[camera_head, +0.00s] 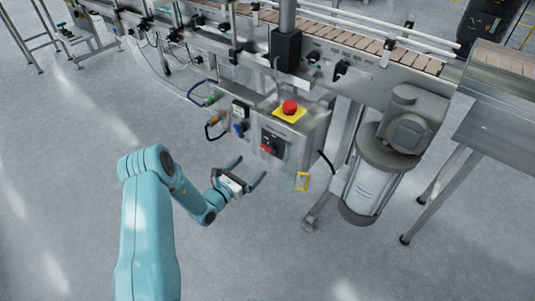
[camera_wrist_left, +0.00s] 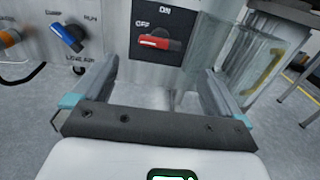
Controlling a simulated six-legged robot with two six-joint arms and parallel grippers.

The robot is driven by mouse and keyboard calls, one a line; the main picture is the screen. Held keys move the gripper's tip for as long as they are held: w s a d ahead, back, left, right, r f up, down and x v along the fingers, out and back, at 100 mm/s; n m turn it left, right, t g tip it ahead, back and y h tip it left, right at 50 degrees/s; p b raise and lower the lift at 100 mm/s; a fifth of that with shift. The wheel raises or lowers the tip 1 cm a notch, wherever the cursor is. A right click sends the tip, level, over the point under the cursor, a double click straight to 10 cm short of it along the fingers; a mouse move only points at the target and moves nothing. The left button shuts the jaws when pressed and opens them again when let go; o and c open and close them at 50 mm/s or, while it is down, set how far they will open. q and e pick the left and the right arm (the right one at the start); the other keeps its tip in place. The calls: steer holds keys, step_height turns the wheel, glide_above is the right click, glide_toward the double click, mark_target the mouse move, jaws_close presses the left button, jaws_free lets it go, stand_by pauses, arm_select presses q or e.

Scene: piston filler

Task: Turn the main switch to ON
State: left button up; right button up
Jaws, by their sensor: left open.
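The main switch (camera_head: 267,148) is a red handle on a black plate on the front of the grey control box. In the left wrist view the switch (camera_wrist_left: 158,42) lies about level, its red end towards the OFF mark at left; ON is marked above. My left gripper (camera_head: 252,166) is open and empty, just in front of and below the switch. In the wrist view its two fingers (camera_wrist_left: 160,78) stand wide apart on either side below the switch, not touching it. My right gripper is out of view.
A clear cover with a yellow handle (camera_head: 302,181) stands swung out right of the switch, close to my right-hand finger in the wrist view. A red emergency button (camera_head: 290,107) sits on top of the box. A blue selector knob (camera_wrist_left: 68,37) is left. A motor (camera_head: 375,180) stands right.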

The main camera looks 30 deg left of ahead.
mark_target(267, 150)
arm_select(q)
steer(key=w, duration=0.3)
steer(key=w+b, duration=0.1)
steer(key=w, duration=0.3)
steer(key=w+b, duration=0.1)
steer(key=w, duration=0.2)
steer(key=shift+w+d, duration=0.2)
steer(key=shift+d, duration=0.2)
steer(key=c, duration=1.1)
